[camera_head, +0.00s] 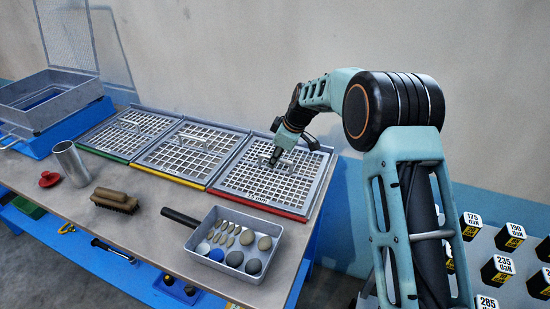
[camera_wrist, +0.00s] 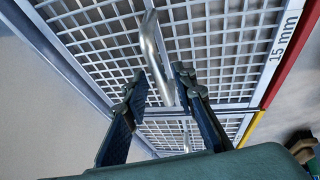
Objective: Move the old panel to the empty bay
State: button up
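Three mesh panels lie side by side on the workbench in the head view: one with a green edge (camera_head: 128,133) at left, one with a yellow edge (camera_head: 190,150) in the middle, and one with a red edge (camera_head: 262,190) at right, marked 15 mm. I cannot tell which is the old panel, and I see no clearly empty bay. My gripper (camera_head: 275,157) is over the red-edged panel at its handle. In the wrist view my gripper (camera_wrist: 160,84) is open, with the metal handle (camera_wrist: 157,55) between its fingertips, not visibly clamped.
A tray of stones (camera_head: 235,240), a brush (camera_head: 115,201), a metal cup (camera_head: 70,162) and a red knob-like object (camera_head: 48,179) are on the bench (camera_head: 150,225) in front. A grey open-lidded box (camera_head: 50,98) stands at left. Labelled weights (camera_head: 497,270) are at right.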

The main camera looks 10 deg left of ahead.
jog(key=shift+s+f, duration=0.1)
jog(key=shift+f, duration=0.1)
jog(key=v, duration=1.2)
jog(key=shift+r, duration=0.1)
